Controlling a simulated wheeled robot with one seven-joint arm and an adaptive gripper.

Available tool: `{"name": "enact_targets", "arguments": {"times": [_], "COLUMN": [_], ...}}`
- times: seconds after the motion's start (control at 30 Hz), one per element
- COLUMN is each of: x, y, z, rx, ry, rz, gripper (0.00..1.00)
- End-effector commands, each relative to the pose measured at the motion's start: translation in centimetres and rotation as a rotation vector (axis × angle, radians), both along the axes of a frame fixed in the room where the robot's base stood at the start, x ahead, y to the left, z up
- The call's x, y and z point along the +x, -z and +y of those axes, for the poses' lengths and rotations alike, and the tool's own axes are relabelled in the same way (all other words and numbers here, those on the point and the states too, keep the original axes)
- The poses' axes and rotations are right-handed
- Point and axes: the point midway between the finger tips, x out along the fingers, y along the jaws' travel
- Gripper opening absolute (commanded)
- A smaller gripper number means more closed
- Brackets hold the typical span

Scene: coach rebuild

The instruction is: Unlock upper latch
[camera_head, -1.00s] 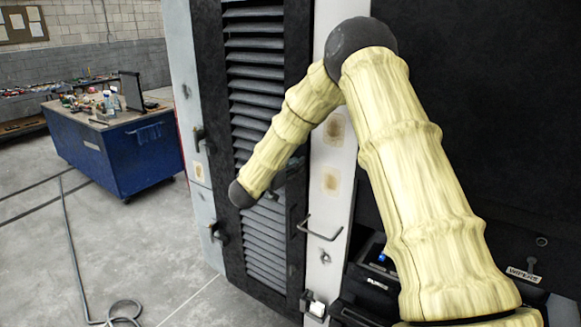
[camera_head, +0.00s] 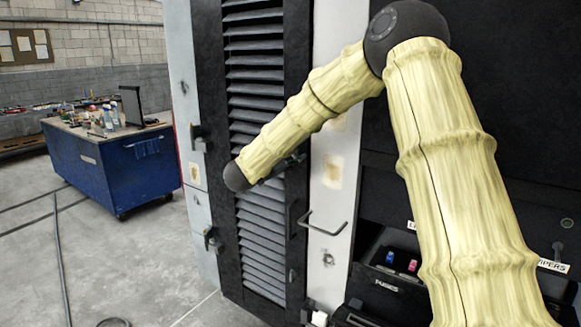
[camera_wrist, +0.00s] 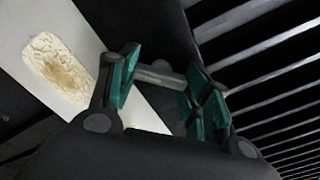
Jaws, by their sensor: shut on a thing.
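My gripper (camera_wrist: 163,92), with teal finger pads, is shut on the upper latch (camera_wrist: 158,76) in the wrist view. The part of the latch that shows is a short grey bar between the fingers. Its far end and its mount are hidden by the fingers. In the head view my arm crosses in front of the louvred panel (camera_head: 262,245). A small dark part shows behind the forearm near the panel's right edge, but I cannot tell gripper from latch there.
A bent metal handle (camera_head: 322,226) sticks out from the white post below my forearm. A blue workbench (camera_head: 115,165) stands on open floor at the left.

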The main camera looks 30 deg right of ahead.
Motion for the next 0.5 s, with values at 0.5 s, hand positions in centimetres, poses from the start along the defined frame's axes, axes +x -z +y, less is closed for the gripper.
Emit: {"name": "enact_targets", "arguments": {"times": [0.5], "x": [-0.1], "y": [0.91], "z": [-0.07], "rx": [0.15], "ry": [0.002], "rz": [-0.361], "gripper": [0.25]}}
